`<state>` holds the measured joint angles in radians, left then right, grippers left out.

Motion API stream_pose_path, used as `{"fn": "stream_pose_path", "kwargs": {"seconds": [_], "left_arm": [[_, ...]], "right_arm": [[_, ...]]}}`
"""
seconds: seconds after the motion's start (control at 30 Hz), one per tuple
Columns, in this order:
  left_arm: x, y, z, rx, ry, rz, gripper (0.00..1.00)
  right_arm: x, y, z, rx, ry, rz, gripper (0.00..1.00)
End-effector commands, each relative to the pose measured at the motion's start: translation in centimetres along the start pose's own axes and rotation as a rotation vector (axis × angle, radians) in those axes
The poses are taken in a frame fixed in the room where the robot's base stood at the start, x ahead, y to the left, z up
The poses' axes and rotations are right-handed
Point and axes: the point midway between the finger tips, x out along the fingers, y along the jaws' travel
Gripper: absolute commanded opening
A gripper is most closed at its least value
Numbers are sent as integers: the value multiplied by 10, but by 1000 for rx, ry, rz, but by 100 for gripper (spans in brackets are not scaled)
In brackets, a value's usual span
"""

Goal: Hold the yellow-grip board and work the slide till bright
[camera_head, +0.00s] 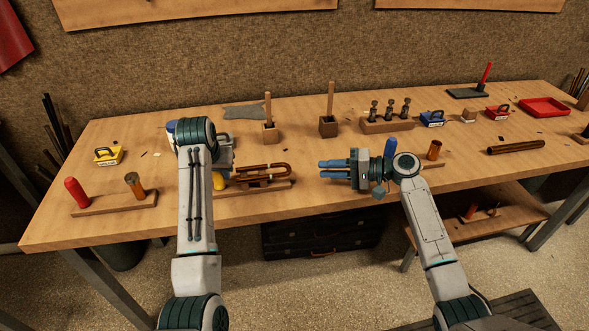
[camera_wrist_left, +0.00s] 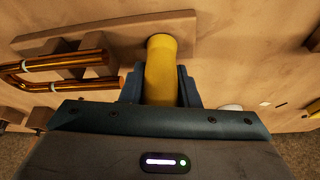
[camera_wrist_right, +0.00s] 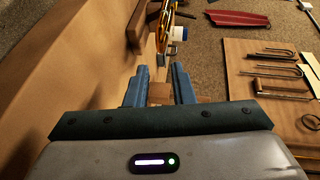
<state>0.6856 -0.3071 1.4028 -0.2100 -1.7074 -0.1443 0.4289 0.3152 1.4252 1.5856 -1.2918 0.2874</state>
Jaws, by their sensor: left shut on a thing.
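The yellow grip (camera_head: 219,181) stands upright at the left end of a wooden board (camera_head: 277,187). It also shows in the left wrist view (camera_wrist_left: 161,72). My left gripper (camera_wrist_left: 160,92) is shut around it; in the head view my left arm hides much of this hold. The U-shaped slide (camera_head: 262,173) lies on wooden supports on the same board, to the right of the grip. It looks brown in the head view and coppery in the left wrist view (camera_wrist_left: 65,84). My right gripper (camera_head: 333,169) is open and empty, to the right of the slide's end, apart from it.
Left is a board with a red grip (camera_head: 77,192) and a brown cylinder (camera_head: 134,186), with a yellow block (camera_head: 108,156) behind. Dowel blocks (camera_head: 328,124), a valve rack (camera_head: 387,125), a blue block (camera_head: 432,118) and a red tray (camera_head: 545,107) stand farther back.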

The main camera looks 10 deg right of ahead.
Motion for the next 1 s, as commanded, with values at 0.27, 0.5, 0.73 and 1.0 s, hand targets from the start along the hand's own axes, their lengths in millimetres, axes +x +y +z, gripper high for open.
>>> {"fn": "stream_pose_path", "kwargs": {"seconds": [0.27,0.5,0.73,1.0], "left_arm": [[0,0,0,0,0,0,6],[0,0,0,0,0,0,6],[0,0,0,0,0,0,6],[0,0,0,0,1,0,6]], "right_arm": [[58,-1,0,0,0,-3,22],[90,0,0,1,0,0,22],[98,0,0,-1,0,1,22],[97,0,0,-1,1,1,2]]}}
